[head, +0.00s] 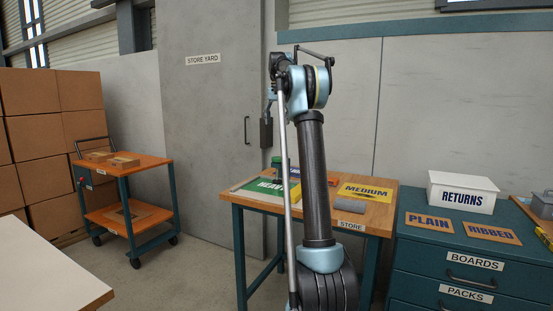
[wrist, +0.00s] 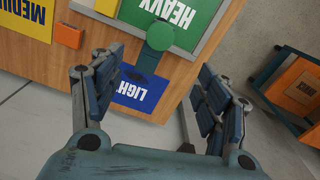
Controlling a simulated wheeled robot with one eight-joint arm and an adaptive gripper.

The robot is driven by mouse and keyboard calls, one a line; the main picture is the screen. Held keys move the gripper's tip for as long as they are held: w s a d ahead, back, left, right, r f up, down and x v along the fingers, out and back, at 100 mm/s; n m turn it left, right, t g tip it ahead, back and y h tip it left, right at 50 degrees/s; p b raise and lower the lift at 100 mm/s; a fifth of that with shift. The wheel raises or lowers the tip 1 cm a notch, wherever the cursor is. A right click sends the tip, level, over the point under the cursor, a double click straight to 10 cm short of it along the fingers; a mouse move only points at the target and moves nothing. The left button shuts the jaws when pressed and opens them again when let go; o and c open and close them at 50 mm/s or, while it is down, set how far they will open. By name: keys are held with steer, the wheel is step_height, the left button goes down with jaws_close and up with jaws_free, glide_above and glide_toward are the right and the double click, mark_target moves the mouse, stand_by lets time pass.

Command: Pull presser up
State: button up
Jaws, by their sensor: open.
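A green knob-topped piece (wrist: 160,36), which I take to be the presser, stands at the edge of the green HEAVY panel in the wrist view. In the head view a dark green upright piece (head: 276,164) shows on the table, partly hidden by my arm. My gripper (wrist: 158,62) is open and empty, with its two fingers well apart. In the wrist view the knob appears beyond the fingertips, roughly between them; no contact shows. In the head view my gripper (head: 266,132) hangs downward above the table, partly hidden by the arm.
A RETURNS box (head: 462,191) stands on the cabinet at right. An orange trolley (head: 130,215) stands at left, with open floor between.

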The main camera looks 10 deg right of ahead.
glide_above(277, 170)
steer(key=w, duration=0.1)
step_height(277, 170, down, 18)
steer(key=shift+d+r, duration=0.15)
steer(key=shift+r, duration=0.1)
stand_by(0.4)
